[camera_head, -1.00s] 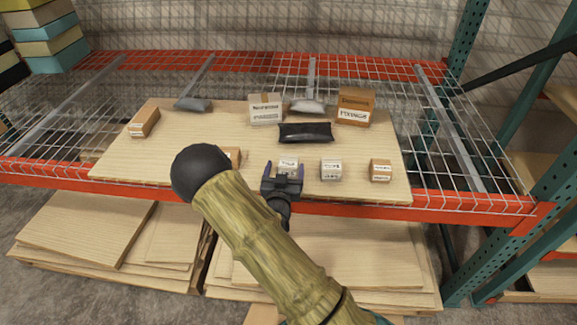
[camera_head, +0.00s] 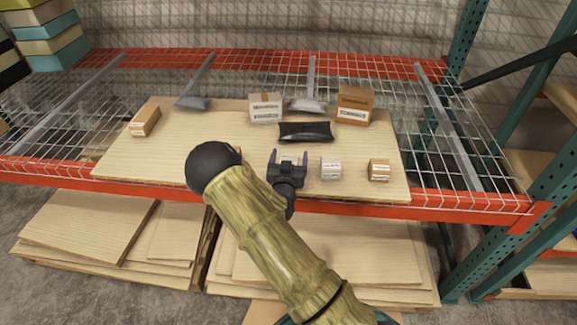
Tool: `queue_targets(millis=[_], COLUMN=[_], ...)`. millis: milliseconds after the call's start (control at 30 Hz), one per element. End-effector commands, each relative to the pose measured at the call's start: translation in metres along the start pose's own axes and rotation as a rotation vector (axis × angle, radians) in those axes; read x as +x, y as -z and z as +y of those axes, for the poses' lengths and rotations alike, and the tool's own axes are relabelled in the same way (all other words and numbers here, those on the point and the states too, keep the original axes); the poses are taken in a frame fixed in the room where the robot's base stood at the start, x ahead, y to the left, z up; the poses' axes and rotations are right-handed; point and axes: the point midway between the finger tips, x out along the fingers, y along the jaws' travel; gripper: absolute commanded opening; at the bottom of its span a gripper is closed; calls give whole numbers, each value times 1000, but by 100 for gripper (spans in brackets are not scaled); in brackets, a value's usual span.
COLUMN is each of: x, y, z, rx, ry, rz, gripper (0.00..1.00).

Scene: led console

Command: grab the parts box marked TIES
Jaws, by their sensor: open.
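The labels on the small parts boxes are too small to read for sure, so I cannot tell which one is marked TIES. My gripper (camera_head: 288,157) is open over the front middle of the wooden board. A small white box (camera_head: 287,164) shows partly between its fingers, mostly hidden by the gripper; I cannot tell if they touch. Another small white box (camera_head: 331,169) stands just right of the gripper. A small brown box (camera_head: 379,170) stands further right. Part of another brown box (camera_head: 237,150) shows behind my arm's dark ball joint.
The wooden board (camera_head: 180,150) lies on a wire shelf with an orange front beam (camera_head: 430,207). Behind are a black pouch (camera_head: 305,132), a white carton (camera_head: 265,108), a larger brown carton (camera_head: 355,106) and grey bags (camera_head: 308,105). A brown box (camera_head: 145,121) stands at left.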

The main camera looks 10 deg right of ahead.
Motion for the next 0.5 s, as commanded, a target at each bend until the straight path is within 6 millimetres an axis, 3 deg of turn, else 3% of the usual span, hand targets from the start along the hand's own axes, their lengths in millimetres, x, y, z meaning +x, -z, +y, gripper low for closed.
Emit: queue_targets(millis=[133,400,500], x=[0,0,0], y=[0,0,0], z=[0,0,0], rx=[0,0,0], ry=[0,0,0], rz=[0,0,1], gripper=[80,30,30])
